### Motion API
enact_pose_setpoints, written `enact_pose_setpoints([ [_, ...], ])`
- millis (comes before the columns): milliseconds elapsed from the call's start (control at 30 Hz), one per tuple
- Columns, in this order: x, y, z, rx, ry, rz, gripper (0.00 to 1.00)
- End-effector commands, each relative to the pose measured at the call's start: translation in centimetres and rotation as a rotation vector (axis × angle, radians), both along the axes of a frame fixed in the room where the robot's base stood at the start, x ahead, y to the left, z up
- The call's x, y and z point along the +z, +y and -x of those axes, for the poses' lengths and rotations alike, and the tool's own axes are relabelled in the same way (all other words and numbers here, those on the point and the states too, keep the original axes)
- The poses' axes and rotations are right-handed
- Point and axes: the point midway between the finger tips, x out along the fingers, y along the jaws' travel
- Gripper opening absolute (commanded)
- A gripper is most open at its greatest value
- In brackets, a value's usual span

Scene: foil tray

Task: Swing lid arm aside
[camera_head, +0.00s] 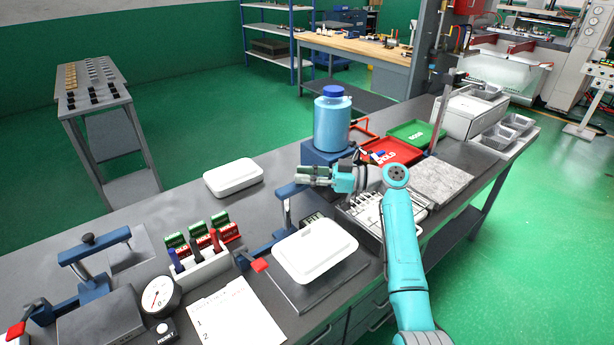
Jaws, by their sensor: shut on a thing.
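The lid arm (289,190) is a blue bar on top of a grey upright, standing behind a white lidded tray (314,247). My gripper (308,175) reaches in from the right and is shut on the bar's right end. The exact contact is small and partly hidden by the fingers. The white tray sits closed on a dark grey plate (318,297). A blue base with a red-tipped lever (261,265) lies along the plate's left side.
A blue jar (332,120) on a blue block stands just behind my gripper. Another white box (233,178) lies to the left. A marker holder (202,272), a dial gauge (159,297) and a blue clamp (93,250) crowd the left front. Red (392,151) and green (416,134) trays lie beyond.

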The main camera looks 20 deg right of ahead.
Motion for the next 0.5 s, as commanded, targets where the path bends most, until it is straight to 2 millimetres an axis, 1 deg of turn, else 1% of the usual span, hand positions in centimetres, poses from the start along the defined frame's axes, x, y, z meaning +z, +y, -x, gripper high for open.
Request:
enact_pose_setpoints([
  [433, -0.30, 0.11, -0.11, 0.007, 0.005, 0.002, 0.00],
  [467, -0.30, 0.11, -0.11, 0.007, 0.005, 0.002, 0.33],
  [500, -0.29, 0.12, -0.12, 0.008, 0.005, 0.001, 0.43],
])
